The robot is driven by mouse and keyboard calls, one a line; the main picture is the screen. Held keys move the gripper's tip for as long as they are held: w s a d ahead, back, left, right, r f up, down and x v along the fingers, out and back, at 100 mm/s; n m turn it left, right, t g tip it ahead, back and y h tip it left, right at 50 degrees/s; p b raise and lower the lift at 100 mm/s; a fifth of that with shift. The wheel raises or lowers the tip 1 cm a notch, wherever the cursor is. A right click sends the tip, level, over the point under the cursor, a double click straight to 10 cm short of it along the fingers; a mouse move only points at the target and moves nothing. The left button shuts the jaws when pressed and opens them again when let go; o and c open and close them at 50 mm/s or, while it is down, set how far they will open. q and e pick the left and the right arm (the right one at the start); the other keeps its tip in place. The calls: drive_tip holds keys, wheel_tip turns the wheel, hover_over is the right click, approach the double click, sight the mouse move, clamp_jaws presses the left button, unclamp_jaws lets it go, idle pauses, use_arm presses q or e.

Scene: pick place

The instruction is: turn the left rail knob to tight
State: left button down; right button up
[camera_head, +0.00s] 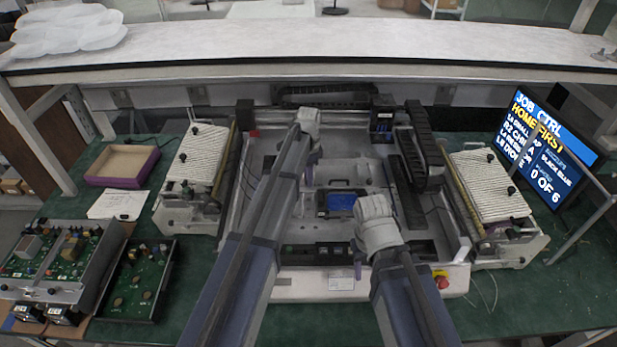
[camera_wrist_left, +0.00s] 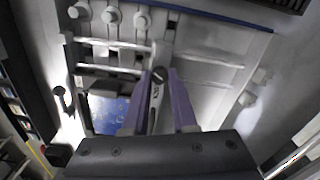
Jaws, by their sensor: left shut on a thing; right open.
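My left gripper (camera_head: 313,157) reaches over the middle of the machine, and its tips are hard to make out in the head view. In the left wrist view its two purple fingers (camera_wrist_left: 158,88) stand on either side of a grey lever-shaped knob (camera_wrist_left: 156,97) with a dark spot at its top and dark marks along it. The gripper is shut on this knob. The marks are too small to read, and the knob's base is partly hidden. My right gripper (camera_head: 358,268) is open over the machine's front part, near its front panel.
The machine (camera_head: 288,249) has a blue board (camera_head: 341,203) in its middle. Slatted feeder units (camera_head: 201,155) (camera_head: 489,180) flank it. A monitor (camera_head: 547,150) stands at the right. A purple-edged tray (camera_head: 121,166) and circuit boards lie at the left. A shelf (camera_head: 310,45) spans the back.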

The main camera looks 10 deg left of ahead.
use_arm(q)
drive_tip(key=c, duration=0.7)
unclamp_jaws()
wheel_tip(320, 180, up, 8)
drive_tip(key=p, duration=0.8)
drive_tip(key=shift+s+f, duration=0.1)
drive_tip(key=shift+f, duration=0.05)
drive_tip(key=s+d+f+n+b, duration=0.2)
drive_tip(key=s+d+n, duration=0.1)
drive_tip(key=s, duration=0.7)
drive_tip(key=s+d+f+n+b, duration=0.2)
drive_tip(key=s+n+b, duration=0.1)
drive_tip(key=s, duration=0.6)
drive_tip(key=s+d+f+n+y+b, duration=0.1)
drive_tip(key=s+d+f+n+b, duration=0.1)
drive_tip(key=s, duration=0.8)
drive_tip(key=shift+s+d+f+n+b, duration=0.35)
drive_tip(key=shift+d+f+n, duration=0.2)
drive_tip(key=shift+d, duration=0.3)
